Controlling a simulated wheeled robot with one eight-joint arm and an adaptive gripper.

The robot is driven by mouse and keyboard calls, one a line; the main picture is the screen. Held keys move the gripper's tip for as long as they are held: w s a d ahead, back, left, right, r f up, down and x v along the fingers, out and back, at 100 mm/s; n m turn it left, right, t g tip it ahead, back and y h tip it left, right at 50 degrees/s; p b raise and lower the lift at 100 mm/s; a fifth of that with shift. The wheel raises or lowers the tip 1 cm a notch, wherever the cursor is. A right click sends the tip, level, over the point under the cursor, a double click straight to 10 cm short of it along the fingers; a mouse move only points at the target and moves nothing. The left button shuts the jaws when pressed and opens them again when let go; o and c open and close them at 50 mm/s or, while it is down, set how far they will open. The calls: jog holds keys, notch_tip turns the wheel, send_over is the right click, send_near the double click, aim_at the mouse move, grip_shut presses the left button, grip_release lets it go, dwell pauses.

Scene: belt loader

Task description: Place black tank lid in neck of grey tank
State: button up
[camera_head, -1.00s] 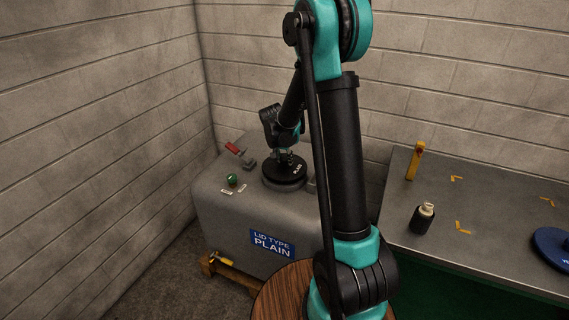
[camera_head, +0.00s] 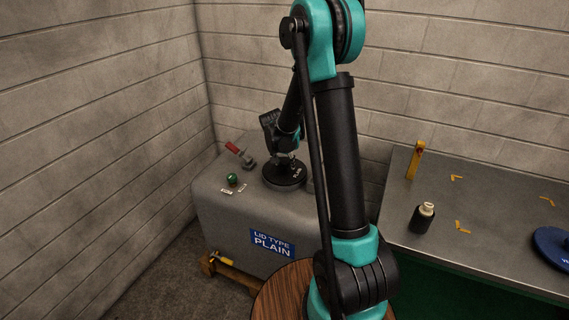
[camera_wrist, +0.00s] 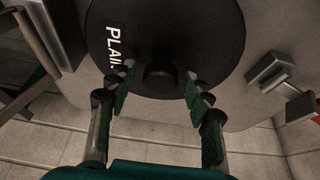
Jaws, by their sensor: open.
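The black tank lid (camera_head: 281,180), a round disc marked PLAIN, lies about level on top of the grey tank (camera_head: 219,208), over the neck. It hides the neck, so I cannot tell how deep it sits. The tank bears a blue sign reading LID TYPE PLAIN. In the wrist view the lid (camera_wrist: 195,30) fills the upper middle, with its round knob (camera_wrist: 159,76) facing me. My gripper (camera_wrist: 157,92) is open, its green-padded fingertips on either side of the knob with gaps. In the head view my gripper (camera_head: 285,157) is just above the lid.
A red-handled clamp (camera_head: 240,154) and a green button (camera_head: 232,180) are on the tank top, left of the lid. The metal table (camera_head: 490,215) at right holds a dark bottle (camera_head: 422,218), a yellow upright piece (camera_head: 415,160) and a blue disc (camera_head: 553,246). Block walls stand close behind and left.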

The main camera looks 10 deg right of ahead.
jog(key=v, duration=1.1)
jog(key=s+d+f+n, duration=0.1)
jog(key=s+d+n, duration=0.1)
jog(key=s, duration=0.7)
jog(key=s+d+f+n+y, duration=0.1)
jog(key=s+d+f+n, duration=0.1)
jog(key=s, duration=0.8)
jog(key=s+d+f+n+y, duration=0.1)
jog(key=s+d+f+n, duration=0.1)
jog(key=s, duration=0.7)
jog(key=shift+s+n+t, duration=0.3)
jog(key=shift+s+n, duration=0.05)
jog(key=shift+n, duration=0.05)
jog(key=shift+d, duration=0.15)
